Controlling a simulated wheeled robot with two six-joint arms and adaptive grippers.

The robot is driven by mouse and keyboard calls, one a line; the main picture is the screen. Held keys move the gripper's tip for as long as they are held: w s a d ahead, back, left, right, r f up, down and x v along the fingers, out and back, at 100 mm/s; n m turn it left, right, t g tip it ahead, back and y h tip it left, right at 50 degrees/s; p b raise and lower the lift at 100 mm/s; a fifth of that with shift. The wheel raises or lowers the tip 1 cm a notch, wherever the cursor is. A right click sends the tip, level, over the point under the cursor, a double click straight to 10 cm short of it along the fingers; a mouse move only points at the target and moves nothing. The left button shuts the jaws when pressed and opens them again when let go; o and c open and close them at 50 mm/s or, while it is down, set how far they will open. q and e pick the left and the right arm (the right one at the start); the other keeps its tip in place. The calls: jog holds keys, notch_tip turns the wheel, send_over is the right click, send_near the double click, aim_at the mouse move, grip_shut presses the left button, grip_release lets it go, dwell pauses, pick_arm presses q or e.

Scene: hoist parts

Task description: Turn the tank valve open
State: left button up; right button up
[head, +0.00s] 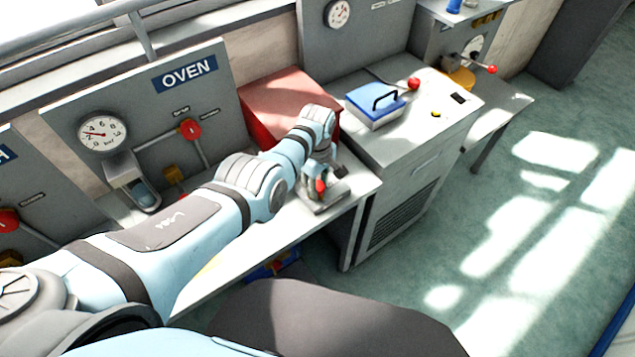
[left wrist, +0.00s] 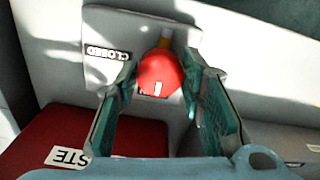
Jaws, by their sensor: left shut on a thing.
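The tank valve is a small grey unit (head: 328,202) at the right end of the bench, with a red knob (head: 321,185) on its handle. In the left wrist view the red knob (left wrist: 160,73) sits between the two fingers, beside a "CLOSED" label (left wrist: 107,52) on the grey plate. My left gripper (head: 317,176) is shut on the red knob; its fingers also show in the left wrist view (left wrist: 163,88). The arm hides part of the valve in the head view. My right gripper is not in view.
A red box (head: 275,98) stands behind the valve. A grey cabinet (head: 410,160) with a blue-lidded box (head: 376,104) stands to the right. The "OVEN" panel (head: 215,110) with a gauge (head: 103,133) and red-knobbed lever (head: 190,129) is at left. The green floor at right is clear.

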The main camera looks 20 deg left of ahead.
pick_arm(q)
jog(key=shift+a, duration=0.1)
jog(key=o, duration=1.1)
jog(key=shift+w+a+f, duration=0.1)
jog(key=shift+o, duration=0.2)
jog(key=shift+r, duration=0.35)
notch_tip(320, 180, up, 11)
jog(key=shift+r, duration=0.15)
